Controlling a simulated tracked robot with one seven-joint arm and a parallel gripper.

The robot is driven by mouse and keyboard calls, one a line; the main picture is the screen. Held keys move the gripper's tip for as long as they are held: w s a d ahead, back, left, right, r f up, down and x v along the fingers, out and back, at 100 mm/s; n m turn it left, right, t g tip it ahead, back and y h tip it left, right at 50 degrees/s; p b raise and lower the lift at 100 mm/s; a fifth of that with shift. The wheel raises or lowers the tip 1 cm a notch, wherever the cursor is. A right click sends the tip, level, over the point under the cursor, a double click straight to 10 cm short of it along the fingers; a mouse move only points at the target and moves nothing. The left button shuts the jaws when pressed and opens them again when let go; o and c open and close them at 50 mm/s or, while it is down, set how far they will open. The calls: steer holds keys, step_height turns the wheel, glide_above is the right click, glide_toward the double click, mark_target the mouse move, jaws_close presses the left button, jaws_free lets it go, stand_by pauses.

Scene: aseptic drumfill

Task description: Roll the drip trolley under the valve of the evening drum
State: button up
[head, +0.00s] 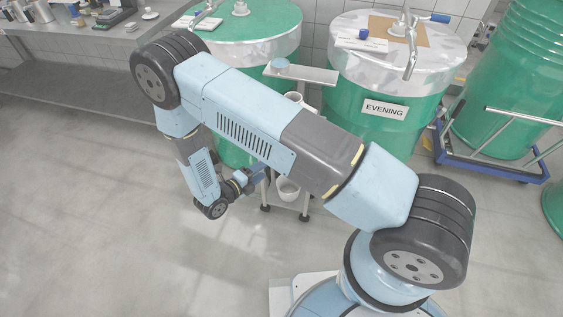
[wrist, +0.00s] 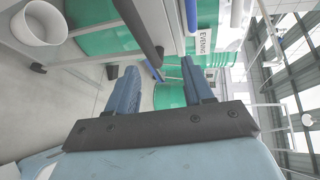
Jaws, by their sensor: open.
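The evening drum (head: 375,120) is green with a white label and stands right of centre in the head view. Its top carries a metal valve (head: 411,45). The drip trolley (head: 303,207) stands on casters in front of the gap left of that drum, largely behind my arm. A white bucket (head: 289,190) sits low on it, and the bucket also shows at the upper left of the wrist view (wrist: 40,22). My gripper (wrist: 158,82) is open beside the trolley. A dark bar (wrist: 138,30) reaches towards the space between its blue fingers; whether it lies between them I cannot tell.
A second green drum (head: 240,35) stands to the left. A blue wheeled frame (head: 490,167) stands to the right. A steel bench (head: 75,45) runs along the back left. The floor at left and front is clear.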

steer(key=w+d+f, duration=0.2)
steer(key=w+d, duration=0.1)
steer(key=w+d+f+n, duration=0.1)
steer(key=w+d, duration=0.1)
steer(key=w+d+f+n+t, duration=0.1)
steer(key=w+d+f, duration=0.1)
steer(key=w+d, duration=0.1)
steer(key=shift+w+d+f, duration=0.3)
steer(key=shift+w+d, duration=0.05)
stand_by(0.4)
steer(key=shift+y, duration=0.3)
jaws_close()
